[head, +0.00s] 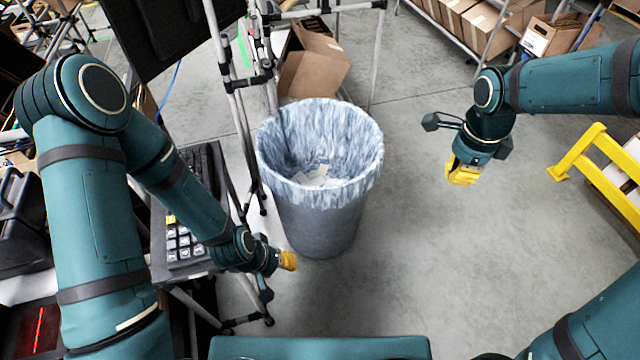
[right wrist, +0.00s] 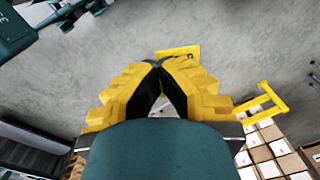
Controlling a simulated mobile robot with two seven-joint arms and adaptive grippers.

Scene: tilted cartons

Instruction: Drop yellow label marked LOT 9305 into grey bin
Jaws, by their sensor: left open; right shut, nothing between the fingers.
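The grey bin (head: 322,226) stands on the floor in the middle of the head view, lined with a blue-and-white marbled bag. Several pale paper scraps (head: 316,180) lie inside it; no print on them is readable.
A cart with a black keyboard (head: 204,165) and a grey keypad (head: 181,245) stands left of the bin. An open carton (head: 313,72) lies behind it. A yellow barrier (head: 583,155) is at the right. Floor between bin and barrier is clear.

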